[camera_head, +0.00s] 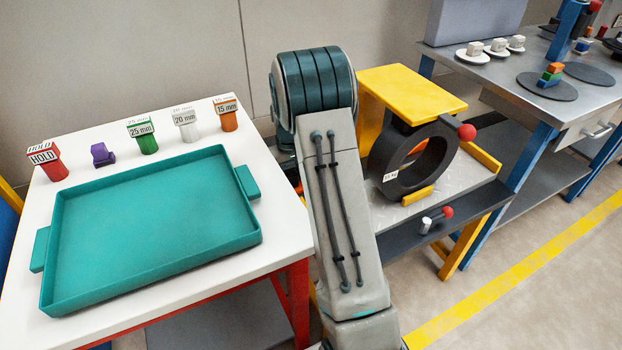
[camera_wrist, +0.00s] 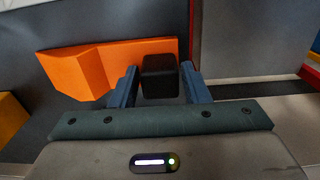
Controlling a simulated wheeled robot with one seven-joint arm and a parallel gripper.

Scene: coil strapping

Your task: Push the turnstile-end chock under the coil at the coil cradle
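The dark coil (camera_head: 382,170) stands upright on the coil cradle (camera_head: 462,184), under a yellow top plate, with a white label on its face. A yellow chock-like block (camera_head: 418,196) lies at the coil's front foot. In the wrist view an orange angled block (camera_wrist: 82,72), which looks like a chock, has a black block (camera_wrist: 160,76) at its right end. My gripper (camera_wrist: 160,88) is open around the black block, with narrow gaps beside it. Whether the black block is part of the orange piece is unclear. My arm hides the gripper and the cradle's left side in the head view.
A red-ended lever (camera_head: 466,132) sticks out beside the coil, and another red-knobbed part (camera_head: 447,212) lies on the lower front shelf. A white table with a teal tray (camera_head: 150,230) and several marked tags stands left. A metal bench (camera_head: 500,75) stands right.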

